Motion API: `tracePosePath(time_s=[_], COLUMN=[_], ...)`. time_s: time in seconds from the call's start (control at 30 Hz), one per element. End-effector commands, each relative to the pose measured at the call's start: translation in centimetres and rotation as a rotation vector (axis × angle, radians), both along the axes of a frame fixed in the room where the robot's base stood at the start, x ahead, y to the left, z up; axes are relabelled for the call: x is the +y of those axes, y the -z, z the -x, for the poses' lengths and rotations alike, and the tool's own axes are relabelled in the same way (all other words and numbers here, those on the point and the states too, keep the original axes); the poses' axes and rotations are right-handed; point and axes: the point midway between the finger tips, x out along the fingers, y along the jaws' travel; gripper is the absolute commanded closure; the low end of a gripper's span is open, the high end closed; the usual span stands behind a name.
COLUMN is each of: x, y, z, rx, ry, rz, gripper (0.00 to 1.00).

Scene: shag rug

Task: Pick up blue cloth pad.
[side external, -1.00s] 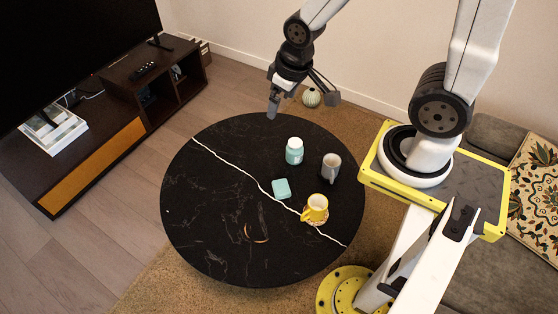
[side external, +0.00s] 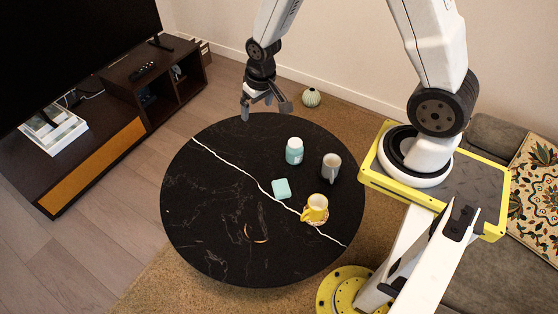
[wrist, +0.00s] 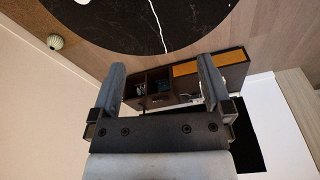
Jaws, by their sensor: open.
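The blue cloth pad (side external: 281,188), a small light turquoise square, lies flat near the middle of the round black table (side external: 215,235). In the side view my gripper (side external: 266,110) is open and empty, raised near the table's far edge and well apart from the pad. In the wrist view my gripper's (wrist: 161,75) two fingers stand wide apart with nothing between them. Part of the table (wrist: 120,22) shows at the top there, and the pad is not in that view.
A turquoise jar (side external: 294,151), a grey mug (side external: 331,167) and a yellow mug (side external: 316,207) on a patterned coaster (side external: 320,222) stand right of and around the pad. A thin curved brown object (side external: 254,237) lies at the front. The table's left side is clear.

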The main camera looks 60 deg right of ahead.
Motion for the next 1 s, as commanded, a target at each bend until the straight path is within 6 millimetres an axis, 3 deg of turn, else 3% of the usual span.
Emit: tracePosePath(time_s=[0.3, 0.53, 1.0], x=[-2.2, -3.6, -6.2], y=[6.8, 12.3, 24.6], z=[-2.8, -3.7, -2.6], rx=[0.038, 0.061, 0.109], ry=[0.119, 0.203, 0.375], rz=[-0.014, -0.024, -0.043], gripper=[0.00, 0.00, 0.00])
